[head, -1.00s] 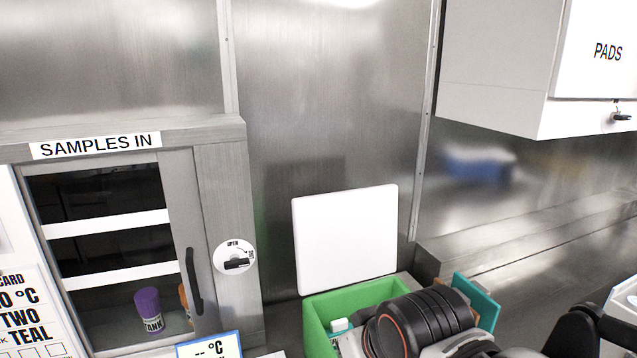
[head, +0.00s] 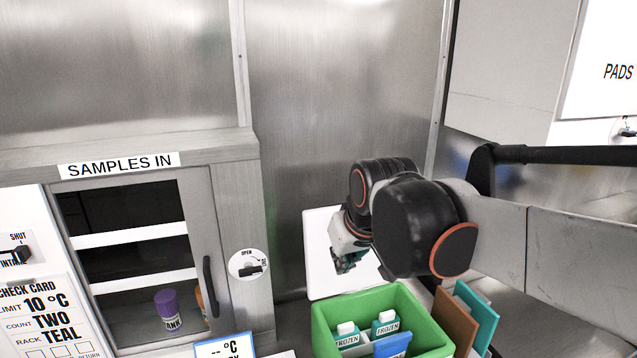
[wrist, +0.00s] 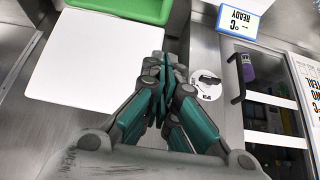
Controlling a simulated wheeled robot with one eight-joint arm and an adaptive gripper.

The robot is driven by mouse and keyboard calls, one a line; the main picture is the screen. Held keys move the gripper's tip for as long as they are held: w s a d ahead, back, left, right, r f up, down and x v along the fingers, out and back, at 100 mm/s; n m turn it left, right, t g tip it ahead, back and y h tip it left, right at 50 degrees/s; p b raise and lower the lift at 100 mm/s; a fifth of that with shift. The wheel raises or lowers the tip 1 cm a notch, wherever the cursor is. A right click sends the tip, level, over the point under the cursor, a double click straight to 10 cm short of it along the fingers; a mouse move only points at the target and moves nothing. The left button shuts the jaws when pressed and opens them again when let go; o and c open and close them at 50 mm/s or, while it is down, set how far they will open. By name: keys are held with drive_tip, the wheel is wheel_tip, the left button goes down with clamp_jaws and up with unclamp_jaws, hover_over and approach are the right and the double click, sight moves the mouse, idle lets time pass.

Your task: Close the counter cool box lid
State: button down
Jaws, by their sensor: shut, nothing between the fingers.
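The cool box is a green open bin (head: 330,318) on the counter in the head view, with white-capped bottles labelled FROZEN and a blue pack inside. Its white lid (head: 318,250) stands raised behind the bin, partly hidden by my arm. In the wrist view the white lid (wrist: 95,65) fills the left side, with the green box edge (wrist: 130,8) at the top. My gripper (head: 347,262) is in front of the lid in the head view. In the wrist view my gripper (wrist: 165,75) has its teal fingers together and empty, near the lid's right edge; I cannot tell whether it touches.
A SAMPLES IN cabinet (head: 228,200) with a handle and a dial stands to the left. Brown (head: 455,322) and teal (head: 478,315) panels stand right of the box. A small blue-framed display (head: 225,347) sits in front of the cabinet. A PADS cupboard (head: 600,75) hangs upper right.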

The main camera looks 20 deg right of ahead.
drive_tip(key=w+d+r+p, duration=0.2)
drive_tip(key=w+r+p, duration=0.15)
drive_tip(key=w, duration=0.45)
drive_tip(key=w+d+r+g+p, duration=0.1)
drive_tip(key=w+d+r+p, duration=0.2)
drive_tip(key=w+p, duration=0.35)
drive_tip(key=w+d+r+p, duration=0.2)
drive_tip(key=w+r+p, duration=0.1)
drive_tip(key=w, duration=0.6)
drive_tip(key=shift+g, duration=0.3)
drive_tip(key=w+d+f+p, duration=0.1)
drive_tip(key=w+f, duration=0.2)
drive_tip(key=w, duration=0.1)
drive_tip(key=w+d+f+p, duration=0.1)
drive_tip(key=w+f+p, duration=0.1)
drive_tip(key=w+f, duration=0.1)
drive_tip(key=w+d+f+p, duration=0.1)
drive_tip(key=w+f+p, duration=0.1)
drive_tip(key=w+f, duration=0.2)
drive_tip(key=shift+w+d+f, duration=0.2)
drive_tip(key=shift+w+f, duration=0.1)
drive_tip(key=shift+f, duration=0.35)
drive_tip(key=s+p, duration=0.1)
drive_tip(key=s, duration=0.3)
drive_tip(key=shift+s, duration=0.15)
